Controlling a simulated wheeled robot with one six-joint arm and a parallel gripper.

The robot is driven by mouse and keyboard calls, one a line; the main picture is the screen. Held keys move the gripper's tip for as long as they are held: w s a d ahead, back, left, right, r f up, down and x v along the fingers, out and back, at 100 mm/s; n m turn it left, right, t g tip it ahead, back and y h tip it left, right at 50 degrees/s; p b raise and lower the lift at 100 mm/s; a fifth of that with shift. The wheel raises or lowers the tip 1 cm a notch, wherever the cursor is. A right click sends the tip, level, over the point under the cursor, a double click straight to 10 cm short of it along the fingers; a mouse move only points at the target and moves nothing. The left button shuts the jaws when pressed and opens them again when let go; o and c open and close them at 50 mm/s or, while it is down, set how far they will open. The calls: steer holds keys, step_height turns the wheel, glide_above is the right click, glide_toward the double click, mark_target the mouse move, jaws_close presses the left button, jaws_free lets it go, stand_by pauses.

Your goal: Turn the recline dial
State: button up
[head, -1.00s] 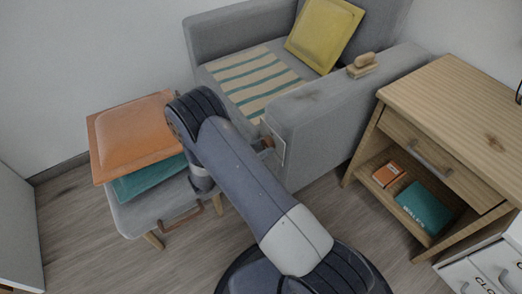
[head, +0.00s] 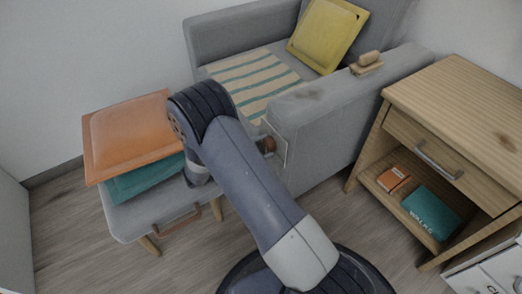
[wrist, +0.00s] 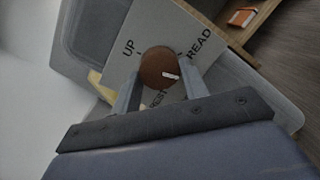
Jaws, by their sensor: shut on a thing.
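The recline dial is a round brown knob (wrist: 160,68) with a white pointer mark, on a pale plate (wrist: 135,40) lettered UP, READ and a partly hidden word that seems to end the set as REST. In the wrist view the pointer lies on the knob's lower right side, between READ and the lower word. My gripper (wrist: 162,85) has its two fingers on either side of the knob, shut on it. In the head view the dial (head: 267,145) shows on the front of the grey armchair's arm, partly behind my arm; my fingers are hidden there.
The grey armchair (head: 335,110) holds a yellow cushion (head: 327,33) and a striped cloth. A stool with orange (head: 130,138) and teal cushions stands left. A wooden side table (head: 465,100) with an orange box and teal book stands right.

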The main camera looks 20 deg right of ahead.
steer(key=m+b, duration=0.2)
steer(key=m, duration=0.2)
steer(key=shift+y, duration=0.3)
steer(key=m+b, duration=0.1)
steer(key=m, duration=0.2)
steer(key=shift+r, duration=0.1)
steer(key=m, duration=0.3)
steer(key=shift+r+m+y, duration=0.15)
steer(key=shift+m+y, duration=0.15)
steer(key=shift+m, duration=0.1)
steer(key=shift+m+t, duration=0.3)
steer(key=shift+m, duration=1.4)
steer(key=o, duration=1)
steer(key=shift+r, duration=0.1)
